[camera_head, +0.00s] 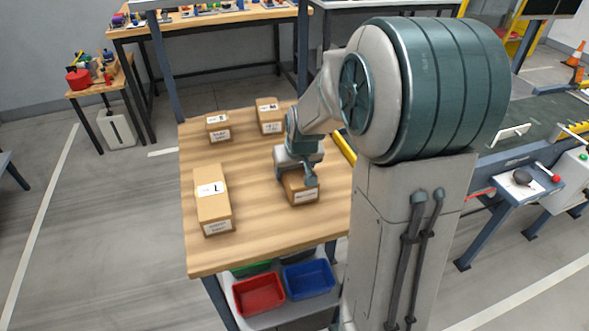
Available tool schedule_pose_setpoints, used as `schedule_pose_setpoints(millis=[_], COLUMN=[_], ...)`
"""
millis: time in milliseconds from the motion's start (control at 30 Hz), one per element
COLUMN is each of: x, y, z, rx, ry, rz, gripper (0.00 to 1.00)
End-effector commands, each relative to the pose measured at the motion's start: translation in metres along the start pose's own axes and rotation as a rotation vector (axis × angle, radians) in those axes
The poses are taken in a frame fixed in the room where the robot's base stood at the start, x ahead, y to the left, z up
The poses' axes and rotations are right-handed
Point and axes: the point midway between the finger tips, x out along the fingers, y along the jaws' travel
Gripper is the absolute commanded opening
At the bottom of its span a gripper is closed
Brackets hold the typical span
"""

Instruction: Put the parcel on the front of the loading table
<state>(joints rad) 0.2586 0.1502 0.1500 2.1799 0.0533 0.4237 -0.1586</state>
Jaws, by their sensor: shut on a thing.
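A brown cardboard parcel (297,193) with a white label is at the right part of the wooden loading table (262,243). My gripper (300,176) is over it from above and shut on it; one grey finger shows on its right side. My gripper and wrist hide much of the parcel's top. I cannot tell whether the parcel touches the tabletop or is slightly above it.
A long box (213,205) lies at the table's front left. A small box (218,128) and another box (269,117) stand at the back. The front middle of the tabletop is bare. Red (258,294) and blue (308,279) bins sit below.

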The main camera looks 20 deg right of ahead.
Motion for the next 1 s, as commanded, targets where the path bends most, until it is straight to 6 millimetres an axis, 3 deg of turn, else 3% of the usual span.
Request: schedule_pose_setpoints(millis=[300,333,400,767,1000], x=[0.003,0.003,0.002,-0.002,-0.039], y=[0.000,0.000,0.000,0.000,0.001], z=[0.001,0.001,0.001,-0.001,-0.002], rx=[-0.001,-0.001,-0.001,0.000,0.000], ry=[0.002,0.001,0.001,0.001,0.007], rz=[0.000,0.000,0.000,0.000,0.002], gripper=[0.32,0.69,0.85,0.85,0.85])
